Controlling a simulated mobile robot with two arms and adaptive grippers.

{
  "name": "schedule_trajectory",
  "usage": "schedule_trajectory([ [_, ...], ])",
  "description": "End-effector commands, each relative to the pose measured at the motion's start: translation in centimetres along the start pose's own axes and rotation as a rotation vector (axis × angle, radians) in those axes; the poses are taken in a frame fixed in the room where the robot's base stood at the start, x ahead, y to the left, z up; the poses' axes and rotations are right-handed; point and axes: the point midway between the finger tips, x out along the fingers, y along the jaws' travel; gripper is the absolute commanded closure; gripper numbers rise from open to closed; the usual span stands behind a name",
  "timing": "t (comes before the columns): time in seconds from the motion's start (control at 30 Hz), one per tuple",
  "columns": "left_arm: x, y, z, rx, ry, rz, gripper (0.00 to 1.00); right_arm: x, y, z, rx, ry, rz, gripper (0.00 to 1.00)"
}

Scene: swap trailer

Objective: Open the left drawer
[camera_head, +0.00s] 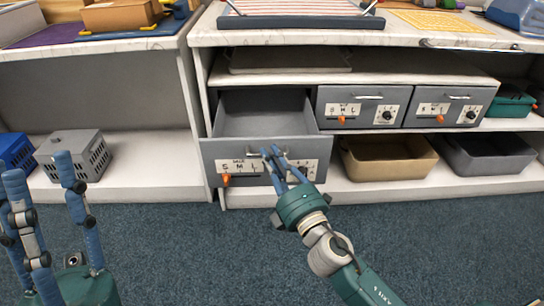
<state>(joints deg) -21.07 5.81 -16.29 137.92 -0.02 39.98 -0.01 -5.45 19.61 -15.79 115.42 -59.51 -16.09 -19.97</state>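The left drawer (258,120) is a grey drawer in the shelf unit. It is pulled out toward me, and its empty inside shows. Its front carries a white label with letters, an orange knob and a handle. My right gripper (273,155) is at the middle of the drawer front, with its blue fingers over the handle. The fingers cover most of the handle, and I cannot tell whether they are closed on it. My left gripper (38,175) is at the lower left, away from the drawer, with its blue fingers spread and empty.
Two closed grey drawers, a middle one (360,107) and a right one (447,107), sit to the right. Below them are a tan bin (388,160) and a dark grey bin (485,155). A grey crate (78,153) stands on the left shelf. The carpet in front is clear.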

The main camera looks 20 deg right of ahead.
Motion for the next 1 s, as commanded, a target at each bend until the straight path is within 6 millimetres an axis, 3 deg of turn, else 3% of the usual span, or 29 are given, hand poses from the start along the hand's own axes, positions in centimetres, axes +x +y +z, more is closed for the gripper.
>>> schedule_trajectory([
  [0.03,0.0,0.0,0.0,0.000,0.000,0.000,0.60,0.0,-0.1,0.2,-0.002,-0.004,-0.002,0.78],
  [0.1,0.0,0.0,0.0,0.000,0.000,0.000,0.60,0.0,-0.1,0.2,-0.002,-0.004,-0.002,0.66],
  [0.47,-0.1,0.1,0.1,-0.003,-0.003,0.000,0.60,-0.4,-0.1,0.0,0.001,-0.001,-0.002,0.66],
  [0.57,-0.1,0.1,0.1,-0.003,-0.002,0.000,0.60,-1.5,-0.2,0.0,0.004,-0.002,-0.004,0.66],
  [1.0,0.0,0.0,0.0,-0.001,-0.001,0.000,0.60,-9.8,-0.2,0.2,0.004,-0.010,-0.006,0.66],
])
